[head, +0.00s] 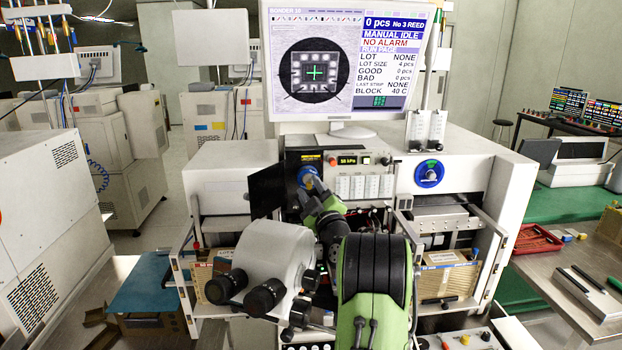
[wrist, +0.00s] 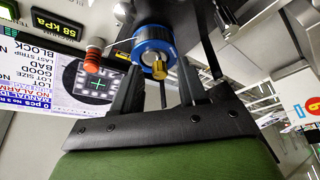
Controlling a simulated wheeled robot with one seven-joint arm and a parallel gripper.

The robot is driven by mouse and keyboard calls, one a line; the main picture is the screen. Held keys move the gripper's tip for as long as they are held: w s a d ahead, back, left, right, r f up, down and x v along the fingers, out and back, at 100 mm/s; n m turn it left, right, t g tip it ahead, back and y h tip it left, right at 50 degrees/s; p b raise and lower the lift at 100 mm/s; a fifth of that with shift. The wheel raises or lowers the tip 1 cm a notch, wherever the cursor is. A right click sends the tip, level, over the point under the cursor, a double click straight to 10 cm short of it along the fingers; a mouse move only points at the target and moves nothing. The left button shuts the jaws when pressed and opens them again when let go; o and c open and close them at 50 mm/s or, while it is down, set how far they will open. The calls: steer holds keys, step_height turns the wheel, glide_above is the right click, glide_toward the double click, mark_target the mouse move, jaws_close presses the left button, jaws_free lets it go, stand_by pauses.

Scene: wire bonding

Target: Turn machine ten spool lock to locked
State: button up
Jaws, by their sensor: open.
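A blue ring-shaped fitting (head: 307,177) with a dark centre is on the dark front panel of the bonder, below the monitor. In the wrist view this blue ring (wrist: 152,44) has a brass knob (wrist: 159,70) sticking out toward the camera. I take it to be the spool lock; no label for it is readable. My gripper (head: 317,192) is in front of it. In the wrist view my gripper (wrist: 157,82) is open, one dark finger on each side of the knob. I cannot tell whether a finger touches it. The locked or unlocked mark cannot be read.
A red button (head: 333,160) and a pressure display (head: 348,160) sit just right of the ring. A blue round dial (head: 429,173) is farther right on the machine. The monitor (head: 345,60) stands above. A microscope head (head: 270,265) is in front, left of my arm.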

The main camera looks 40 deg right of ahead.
steer(key=shift+w, duration=0.15)
jaws_close()
steer(key=m+h+b, duration=0.2)
steer(key=m, duration=0.2)
steer(key=shift+f+b, duration=0.1)
steer(key=shift+b, duration=0.25)
jaws_free()
